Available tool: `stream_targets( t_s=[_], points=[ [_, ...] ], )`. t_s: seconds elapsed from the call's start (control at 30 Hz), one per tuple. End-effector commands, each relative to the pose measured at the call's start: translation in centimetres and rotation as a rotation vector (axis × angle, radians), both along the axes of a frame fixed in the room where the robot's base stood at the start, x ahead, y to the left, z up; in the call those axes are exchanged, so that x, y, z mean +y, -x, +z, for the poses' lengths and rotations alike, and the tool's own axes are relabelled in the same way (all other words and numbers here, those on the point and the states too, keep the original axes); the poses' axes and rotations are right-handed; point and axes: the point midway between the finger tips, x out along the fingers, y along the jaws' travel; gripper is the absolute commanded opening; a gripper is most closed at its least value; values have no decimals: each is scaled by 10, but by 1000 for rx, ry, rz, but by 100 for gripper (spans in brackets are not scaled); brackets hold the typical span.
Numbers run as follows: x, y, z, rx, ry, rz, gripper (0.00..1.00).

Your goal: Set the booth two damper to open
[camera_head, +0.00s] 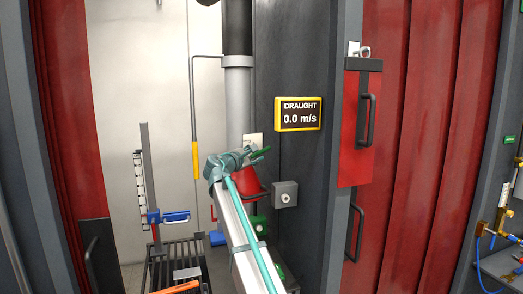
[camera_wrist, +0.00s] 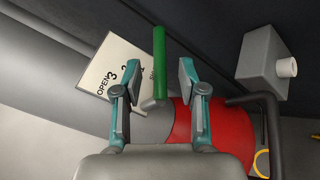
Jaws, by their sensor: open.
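The lever lies at the S-word end of the scale, away from OPEN. In the head view the green lever (camera_head: 262,152) and plate (camera_head: 253,140) show on the grey duct. My gripper (camera_wrist: 158,78) is open, with the lever showing between its two fingers; I cannot tell whether either finger touches it. My gripper also shows at the duct in the head view (camera_head: 251,157).
A yellow-framed DRAUGHT display (camera_head: 298,114) reads 0.0 m/s. A red container (camera_wrist: 225,132) is just below the lever, beside a dark bent bar (camera_wrist: 270,125). A grey box with a white knob (camera_wrist: 268,66) is at the right. Red curtains (camera_head: 425,140) hang at the sides.

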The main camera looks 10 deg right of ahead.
Motion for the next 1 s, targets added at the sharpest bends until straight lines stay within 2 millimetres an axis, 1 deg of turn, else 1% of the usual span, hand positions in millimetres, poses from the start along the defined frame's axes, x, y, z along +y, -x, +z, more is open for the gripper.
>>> stream_targets(
  t_s=[0.03, 0.1, 0.3, 0.47, 0.7, 0.77, 0.9, 0.97, 1.0],
  points=[
    [-6, -9, 4, 1, 1, 0, 41],
    [-14, -17, 3, 0, 0, -1, 41],
    [-27, -32, 1, 0, -1, 1, 41],
    [-32, -36, 0, 0, -1, 1, 41],
    [-32, -36, 0, 0, -1, 1, 41],
    [-32, -36, 0, 0, -1, 1, 33],
    [-32, -36, 0, 0, -1, 1, 10],
    [-32, -36, 0, 0, -1, 1, 0],
    [-32, -36, 0, 0, -1, 1, 0]
  ],
)
